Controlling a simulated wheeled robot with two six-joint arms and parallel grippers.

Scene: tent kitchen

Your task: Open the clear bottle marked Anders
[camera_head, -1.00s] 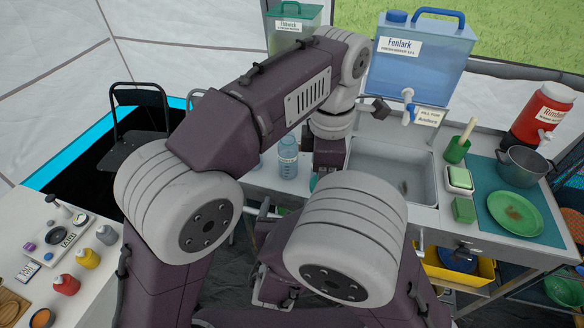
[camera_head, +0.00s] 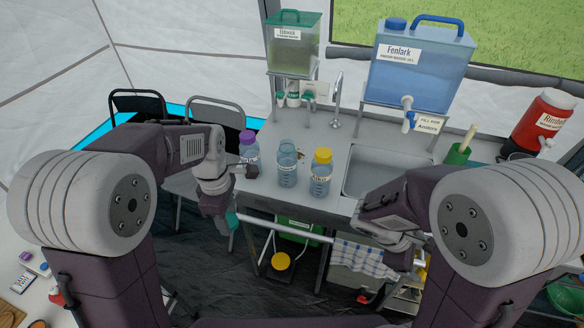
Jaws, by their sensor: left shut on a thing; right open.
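Three clear bottles stand upright near the counter's front-left edge. The middle bottle (camera_head: 287,167) has no cap that I can see. The bottle on its right (camera_head: 320,180) has a yellow cap, and the one on its left (camera_head: 248,148) a purple cap. The names on their labels are too small to read. My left gripper (camera_head: 230,217) points down just left of the counter's front edge, shut on a small teal thing (camera_head: 232,220), probably a cap. My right gripper (camera_head: 398,255) is open, low in front of the sink, its fingers hard to make out.
A sink (camera_head: 385,170) lies right of the bottles, with a tap (camera_head: 336,105) behind. A blue Fenlark water tank (camera_head: 418,70) and a green-lidded tank (camera_head: 293,45) stand at the back. A towel (camera_head: 365,258) hangs on the front rail. Chairs (camera_head: 215,115) stand left.

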